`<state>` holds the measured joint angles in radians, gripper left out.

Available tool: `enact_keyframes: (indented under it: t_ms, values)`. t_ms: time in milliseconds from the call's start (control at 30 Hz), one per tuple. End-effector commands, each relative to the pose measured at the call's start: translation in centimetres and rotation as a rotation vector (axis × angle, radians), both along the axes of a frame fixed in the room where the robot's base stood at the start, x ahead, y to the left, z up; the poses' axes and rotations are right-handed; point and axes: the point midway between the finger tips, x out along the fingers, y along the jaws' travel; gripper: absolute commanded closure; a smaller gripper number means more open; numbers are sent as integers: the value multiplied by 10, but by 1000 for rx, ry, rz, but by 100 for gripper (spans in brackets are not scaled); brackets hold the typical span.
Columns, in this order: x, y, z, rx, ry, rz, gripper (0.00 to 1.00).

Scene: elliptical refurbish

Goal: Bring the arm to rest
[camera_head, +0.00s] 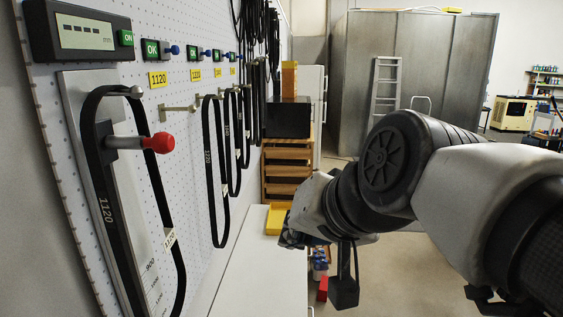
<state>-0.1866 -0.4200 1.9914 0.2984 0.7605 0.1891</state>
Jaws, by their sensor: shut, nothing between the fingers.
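My arm reaches in from the right edge of the head view. My gripper (292,238) is at its far end, over the far right side of the white worktop (252,270). The gripper points away from the camera and is small and partly hidden by my wrist. Its fingers look closed and I see nothing held in them. It is apart from the pegboard (190,130) on the left.
A black belt marked 1120 (105,205) hangs on the measuring plate at the near left, by a red-knobbed lever (160,143). More belts hang on pegs beyond. A wooden drawer unit (287,170) and grey cabin (420,60) stand behind. Open floor lies at the right.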

Motion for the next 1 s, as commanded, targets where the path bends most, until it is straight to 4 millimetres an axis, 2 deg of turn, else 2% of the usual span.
enact_keyframes:
  t_ms: [33, 200, 300, 400, 500, 600, 1000]
  values:
    - [-18, -18, -41, -54, 32, -5, 100]
    - [-78, -67, -145, -228, 148, -1, 100]
    - [-112, -91, -197, -311, 216, 7, 100]
    - [-140, -108, -237, -374, 274, 17, 100]
    - [-159, -118, -262, -414, 312, 25, 100]
    - [-168, -123, -273, -434, 332, 29, 100]
    - [-170, -124, -273, -437, 336, 31, 100]
